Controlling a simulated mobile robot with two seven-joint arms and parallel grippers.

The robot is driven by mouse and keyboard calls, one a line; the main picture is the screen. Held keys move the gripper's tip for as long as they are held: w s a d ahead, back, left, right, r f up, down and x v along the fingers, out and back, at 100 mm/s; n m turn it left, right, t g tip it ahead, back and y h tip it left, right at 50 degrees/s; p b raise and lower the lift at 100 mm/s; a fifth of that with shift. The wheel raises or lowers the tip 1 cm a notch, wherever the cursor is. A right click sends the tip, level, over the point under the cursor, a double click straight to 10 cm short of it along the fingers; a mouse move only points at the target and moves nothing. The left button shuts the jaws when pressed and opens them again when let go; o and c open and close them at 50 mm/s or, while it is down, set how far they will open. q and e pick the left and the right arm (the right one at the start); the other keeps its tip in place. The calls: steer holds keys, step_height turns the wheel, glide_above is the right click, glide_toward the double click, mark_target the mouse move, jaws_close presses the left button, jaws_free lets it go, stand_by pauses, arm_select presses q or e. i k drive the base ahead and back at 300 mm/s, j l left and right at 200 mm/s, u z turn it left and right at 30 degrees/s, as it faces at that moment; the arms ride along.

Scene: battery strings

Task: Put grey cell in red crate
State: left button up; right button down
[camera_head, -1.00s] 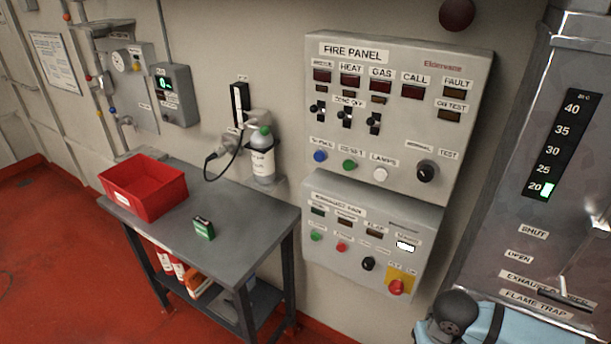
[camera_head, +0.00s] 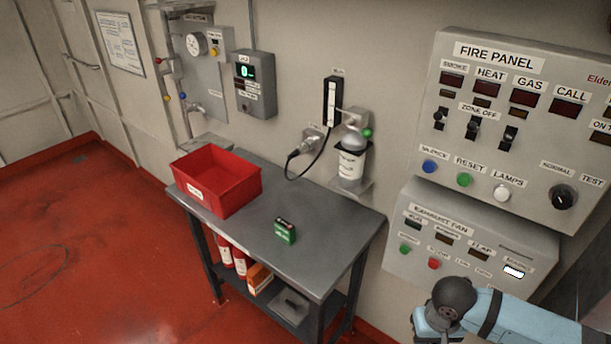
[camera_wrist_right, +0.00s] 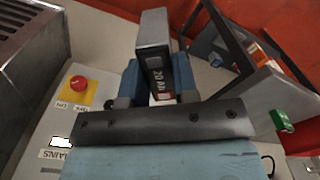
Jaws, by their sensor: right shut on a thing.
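The red crate (camera_head: 226,197) stands open on the far left end of the grey table (camera_head: 327,262); no cell shows inside the part I can see. The grey cell (camera_wrist_right: 153,30) is in the right wrist view, a grey block with a dark, labelled side reading "20 AH". My right gripper (camera_wrist_right: 158,78) is shut on it, with a blue finger on each side. In the head view only part of my right arm shows at the bottom right, with the gripper out of frame. My left gripper is in no view.
A small green box (camera_head: 285,231) sits on the table right of the crate. A white bottle (camera_head: 351,163) stands on a wall shelf behind the table. Fire panel (camera_head: 520,125) and fan panel (camera_head: 465,240) jut from the wall at right. The table's near right top is clear.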

mark_target(219, 190)
steer(key=i+j+u, duration=0.1)
steer(key=j, duration=0.35)
steer(key=i+j+u, duration=0.15)
steer(key=i+j, duration=0.15)
steer(key=j, duration=0.15)
steer(key=i+j+u, duration=0.1)
steer(key=i+j, duration=0.15)
steer(key=j, duration=0.15)
steer(key=i+j+u, duration=0.1)
steer(key=i+j, duration=0.15)
steer(key=j, duration=0.15)
